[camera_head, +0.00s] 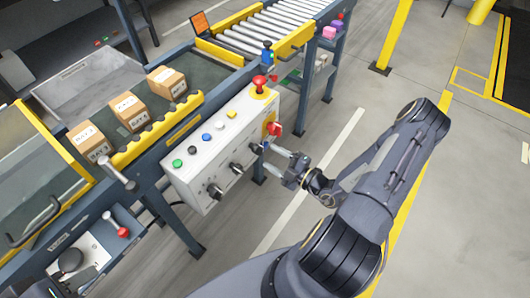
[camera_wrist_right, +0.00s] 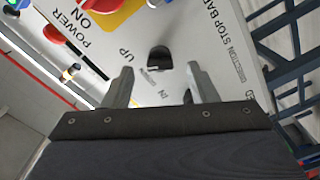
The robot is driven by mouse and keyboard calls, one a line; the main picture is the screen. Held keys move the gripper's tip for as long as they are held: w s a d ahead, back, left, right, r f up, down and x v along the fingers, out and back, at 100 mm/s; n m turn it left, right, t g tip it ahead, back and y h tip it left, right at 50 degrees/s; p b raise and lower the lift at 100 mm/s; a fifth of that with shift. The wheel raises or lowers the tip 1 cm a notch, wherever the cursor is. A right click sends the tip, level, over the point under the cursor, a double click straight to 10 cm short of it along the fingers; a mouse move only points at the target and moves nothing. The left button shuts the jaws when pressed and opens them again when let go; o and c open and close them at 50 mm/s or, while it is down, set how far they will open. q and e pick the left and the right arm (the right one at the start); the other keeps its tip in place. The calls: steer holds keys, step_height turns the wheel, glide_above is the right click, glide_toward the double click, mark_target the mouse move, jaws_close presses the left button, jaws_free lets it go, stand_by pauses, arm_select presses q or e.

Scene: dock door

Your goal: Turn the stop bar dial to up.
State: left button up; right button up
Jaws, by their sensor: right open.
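The stop bar dial is a black knob (camera_wrist_right: 158,58) on the white control panel (camera_wrist_right: 215,15), between the printed words UP and STOP BAR in the right wrist view. I cannot clearly read which way it points. My right gripper (camera_wrist_right: 159,76) is open, its two fingers on either side of the dial's picture position, with no clear contact. In the head view my right gripper (camera_head: 272,160) is close in front of the panel (camera_head: 200,160), near its rightmost black knob (camera_head: 256,148). My left gripper is not in view.
The panel also carries other black knobs (camera_head: 214,191), coloured buttons (camera_head: 206,137), a red emergency button (camera_head: 260,83) and a red switch (camera_head: 273,128). Another dark knob (camera_wrist_right: 188,97) is partly hidden by a finger. Boxes (camera_head: 130,112) stand on the conveyor behind.

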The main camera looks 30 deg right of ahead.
steer(key=v, duration=0.2)
steer(key=shift+s+d, duration=0.1)
steer(key=shift+s, duration=0.25)
steer(key=s+a+r+n+g+y+p, duration=0.25)
steer(key=a+r+n+g, duration=0.35)
steer(key=r+n, duration=0.55)
steer(key=s+a+r+n+g+y+p, duration=0.2)
steer(key=a+r+n+g+y, duration=0.35)
steer(key=n, duration=0.95)
steer(key=s+r+n+h+p, duration=0.2)
steer(key=s+r+n+h, duration=0.3)
steer(key=n, duration=0.8)
steer(key=s+r+n+h+p, duration=0.2)
steer(key=s+r+n+h, duration=0.3)
steer(key=r+n, duration=0.5)
steer(key=n+h, duration=0.1)
steer(key=n, duration=0.3)
steer(key=shift+s+d+r, duration=0.25)
steer(key=shift+d+r, duration=0.05)
steer(key=shift+d, duration=0.1)
